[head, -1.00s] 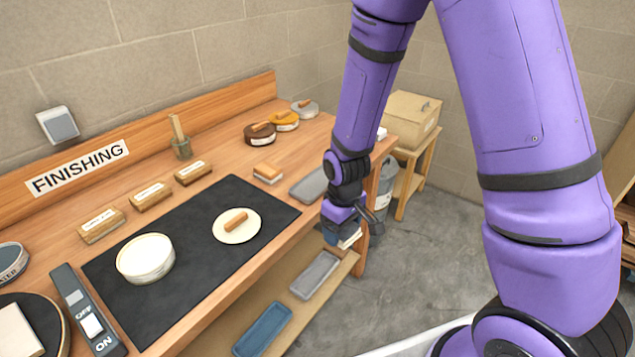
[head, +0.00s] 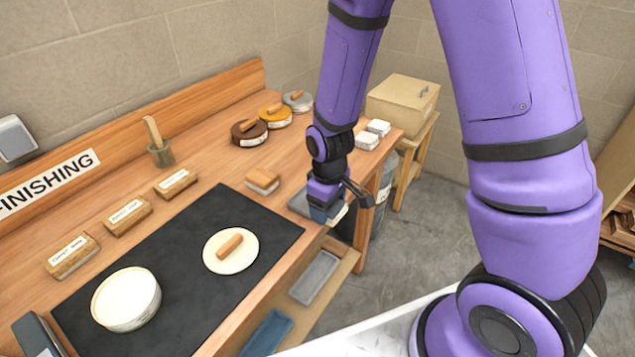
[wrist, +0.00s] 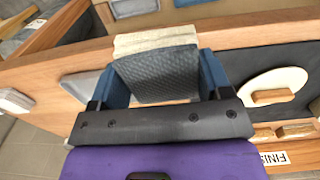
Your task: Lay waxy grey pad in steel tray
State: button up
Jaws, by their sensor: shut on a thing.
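My gripper (head: 327,212) is over the front right part of the workbench, at the steel-grey tray (head: 298,203), and hides much of that tray. In the wrist view my gripper (wrist: 160,82) has its blue fingers on both sides of a block-like pad (wrist: 156,76), shut on it. The pad shows a dark grey textured face and a cream part beyond it. In the wrist view the grey tray (wrist: 78,86) shows left of the fingers. I cannot tell whether the pad touches the tray.
A black mat (head: 190,285) holds a round cream tub (head: 127,300) and a cream disc (head: 231,250) with a wooden handle. A wood-and-white block (head: 262,181) lies behind the tray. White blocks (head: 367,141) stand at the right end. A lower shelf holds a grey tray (head: 315,277) and blue tray (head: 268,333).

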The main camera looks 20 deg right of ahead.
jog(key=w, duration=0.4)
jog(key=w+d, duration=0.1)
jog(key=w, duration=0.3)
jog(key=w+d+f, duration=0.1)
jog(key=w, duration=0.3)
jog(key=shift+w+d+f, duration=0.1)
jog(key=shift+w+d, duration=0.1)
jog(key=shift+w, duration=0.05)
jog(key=shift+f, duration=1.75)
jog(key=shift+f, duration=0.15)
jog(key=o, duration=0.8)
